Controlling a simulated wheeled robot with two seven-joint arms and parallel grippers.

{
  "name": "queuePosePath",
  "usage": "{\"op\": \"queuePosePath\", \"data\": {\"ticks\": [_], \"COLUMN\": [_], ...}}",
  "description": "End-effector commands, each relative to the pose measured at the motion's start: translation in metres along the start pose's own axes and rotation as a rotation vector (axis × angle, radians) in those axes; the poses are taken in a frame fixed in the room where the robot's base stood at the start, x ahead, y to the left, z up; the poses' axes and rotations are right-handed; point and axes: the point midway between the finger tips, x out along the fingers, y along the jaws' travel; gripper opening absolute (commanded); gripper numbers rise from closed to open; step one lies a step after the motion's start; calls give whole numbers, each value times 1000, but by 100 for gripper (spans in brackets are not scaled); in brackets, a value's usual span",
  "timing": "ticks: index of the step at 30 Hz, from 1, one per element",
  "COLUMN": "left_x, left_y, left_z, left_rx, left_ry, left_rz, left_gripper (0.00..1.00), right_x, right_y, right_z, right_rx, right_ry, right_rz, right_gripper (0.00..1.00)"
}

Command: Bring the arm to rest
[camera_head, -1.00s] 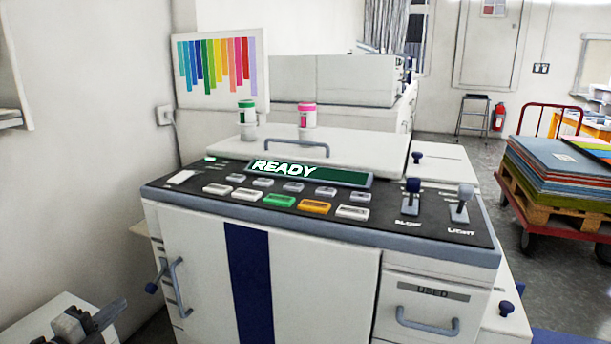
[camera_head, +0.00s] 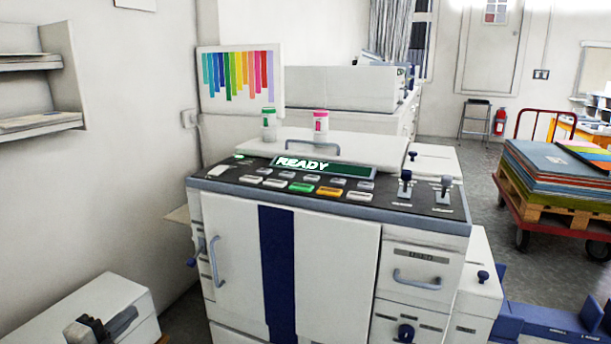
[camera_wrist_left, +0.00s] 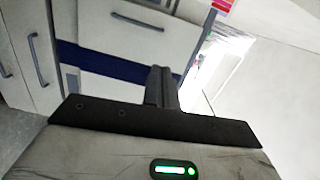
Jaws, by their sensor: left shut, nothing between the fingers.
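My left gripper (camera_head: 122,322) is dark grey and shows at the lower left of the head view, in front of a white box. Its fingers are shut and empty. It also shows in the left wrist view (camera_wrist_left: 162,84), with the fingers together and the white printing machine (camera_wrist_left: 110,30) beyond them. In the head view the machine (camera_head: 232,250) stands apart from the gripper, to its right. My right gripper is not in view.
A white box (camera_head: 75,300) stands at the lower left, below a wall shelf (camera_head: 40,128). A red cart (camera_head: 565,230) with stacked sheets stands at the right. A low blue object (camera_head: 550,318) lies at the lower right. Grey floor is open between machine and cart.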

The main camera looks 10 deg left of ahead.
Motion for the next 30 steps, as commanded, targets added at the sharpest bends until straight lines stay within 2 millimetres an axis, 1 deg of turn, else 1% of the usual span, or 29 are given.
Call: {"op": "queuePosePath", "data": {"ticks": [1,5,7,11,14,17,18,20,21,24,27,30], "left_x": [-2,-9,-14,-26,-41,-62,-73,-89,-99,-119,-130,-135], "left_y": [6,24,34,52,67,78,81,82,81,76,71,68], "left_z": [-12,-39,-56,-95,-132,-182,-206,-240,-262,-302,-326,-335], "left_rx": [-49,-178,-258,-433,-600,-820,-923,-1078,-1173,-1359,-1468,-1512], "left_ry": [-4,-24,-38,-69,-104,-153,-179,-220,-246,-301,-334,-348], "left_rz": [12,49,72,126,184,261,299,358,396,475,524,544], "left_gripper": [0,0,0,0,0,0,0,0,0,0,0,0], "right_x": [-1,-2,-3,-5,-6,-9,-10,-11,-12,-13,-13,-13], "right_y": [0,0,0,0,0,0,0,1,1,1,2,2], "right_z": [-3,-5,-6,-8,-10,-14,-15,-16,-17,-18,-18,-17], "right_rx": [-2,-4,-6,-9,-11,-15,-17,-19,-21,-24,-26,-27], "right_ry": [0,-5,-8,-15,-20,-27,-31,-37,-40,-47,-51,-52], "right_rz": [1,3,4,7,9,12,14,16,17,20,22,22], "right_gripper": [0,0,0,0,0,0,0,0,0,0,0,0]}}
